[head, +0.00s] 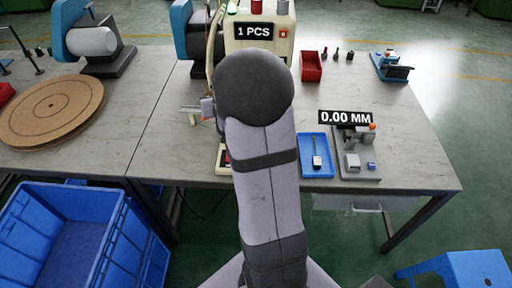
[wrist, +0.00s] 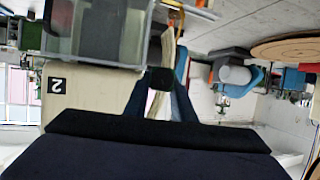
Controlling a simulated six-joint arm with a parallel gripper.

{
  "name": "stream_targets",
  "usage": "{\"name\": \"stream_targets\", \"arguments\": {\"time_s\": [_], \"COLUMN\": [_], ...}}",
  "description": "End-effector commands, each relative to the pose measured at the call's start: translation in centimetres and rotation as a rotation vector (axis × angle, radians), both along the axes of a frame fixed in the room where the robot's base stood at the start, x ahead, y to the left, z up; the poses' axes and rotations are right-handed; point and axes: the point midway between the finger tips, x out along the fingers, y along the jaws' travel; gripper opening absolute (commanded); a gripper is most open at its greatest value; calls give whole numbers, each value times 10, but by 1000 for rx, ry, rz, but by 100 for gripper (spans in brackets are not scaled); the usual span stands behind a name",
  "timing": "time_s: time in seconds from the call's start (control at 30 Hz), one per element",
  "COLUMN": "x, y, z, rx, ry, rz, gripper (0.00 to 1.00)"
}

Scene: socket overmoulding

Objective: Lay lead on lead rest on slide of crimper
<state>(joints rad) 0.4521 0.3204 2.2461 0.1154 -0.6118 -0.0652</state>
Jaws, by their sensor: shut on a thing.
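My gripper (wrist: 160,88) shows in the wrist view as two dark blue fingers closed around a small black piece (wrist: 160,78), apparently part of the lead. A pale strip shows above and below that piece; I cannot tell whether it is the lead's cable. In the head view my arm hides the gripper and the lead. The cream crimper (head: 262,44) with a "1 PCS" display stands at the table's back, partly behind my arm. A cream housing marked 2 (wrist: 85,98) and a grey see-through guard (wrist: 98,30) are close to the gripper in the wrist view. I cannot make out the lead rest.
Right of my arm are a blue tray (head: 304,166) with a small part in it, a gauge (head: 356,164) reading 0.00 MM and a red bin (head: 311,68). A round wooden board (head: 50,110) lies on the left table. A blue crate (head: 75,235) stands below.

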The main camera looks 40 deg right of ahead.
Motion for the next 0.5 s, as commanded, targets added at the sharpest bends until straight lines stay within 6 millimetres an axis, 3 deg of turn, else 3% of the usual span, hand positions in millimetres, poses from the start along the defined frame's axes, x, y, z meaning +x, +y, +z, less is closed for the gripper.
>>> {"name": "stream_targets", "arguments": {"time_s": [0.03,0.3,0.5], "x": [-11,-57,-84], "y": [-7,-38,-51], "z": [-26,-81,-109], "rx": [5,4,3], "ry": [11,10,8], "rz": [-24,-149,-225], "gripper": [1,1,1]}}
